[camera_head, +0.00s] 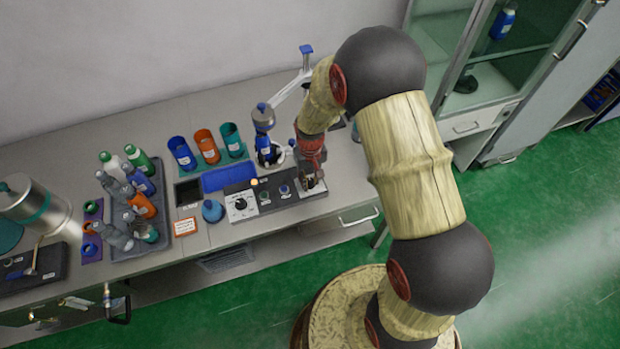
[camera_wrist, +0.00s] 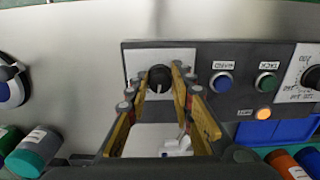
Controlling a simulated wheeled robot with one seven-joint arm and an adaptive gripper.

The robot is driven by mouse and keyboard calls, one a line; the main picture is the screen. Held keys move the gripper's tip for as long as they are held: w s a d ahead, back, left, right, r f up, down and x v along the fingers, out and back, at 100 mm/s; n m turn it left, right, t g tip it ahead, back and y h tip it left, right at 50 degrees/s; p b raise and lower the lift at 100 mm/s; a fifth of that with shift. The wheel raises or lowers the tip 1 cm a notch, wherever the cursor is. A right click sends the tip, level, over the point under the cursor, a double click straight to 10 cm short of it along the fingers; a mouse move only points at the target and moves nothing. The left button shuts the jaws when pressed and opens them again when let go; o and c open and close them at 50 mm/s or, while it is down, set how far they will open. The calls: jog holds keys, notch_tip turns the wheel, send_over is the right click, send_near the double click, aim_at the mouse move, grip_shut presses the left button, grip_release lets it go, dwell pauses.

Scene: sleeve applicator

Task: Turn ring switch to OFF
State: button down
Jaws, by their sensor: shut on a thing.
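The ring switch (camera_wrist: 160,76) is a round black knob with a thin white mark, on a white plate at one end of the control panel (camera_wrist: 225,55). In the wrist view my gripper (camera_wrist: 160,82) has its two yellow fingers on either side of the knob and is shut on it. The knob's white mark points toward the bottom of that view. The plate's lettering cannot be read. In the head view my gripper (camera_head: 312,182) is at the right end of the panel (camera_head: 262,207) and hides the switch.
Beside the switch are a blue button (camera_wrist: 222,82), a green button (camera_wrist: 266,82), a glowing orange lamp (camera_wrist: 264,113) and a dial (camera_wrist: 311,77). The applicator stand (camera_head: 265,130) is behind the panel. A blue tray (camera_head: 228,177) and a bottle rack (camera_head: 116,207) stand left.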

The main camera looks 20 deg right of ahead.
aim_at(311, 181)
jog(key=n+p, duration=0.1)
jog(key=n, duration=0.4)
jog(key=shift+n, duration=0.3)
jog(key=n, duration=0.5)
jog(key=shift+w+d+p, duration=0.1)
jog(key=shift+p, duration=0.2)
jog(key=shift+n, duration=0.4)
jog(key=c, duration=1.5)
grip_release()
jog(key=shift+c, duration=0.2)
notch_tip(311, 181, up, 12)
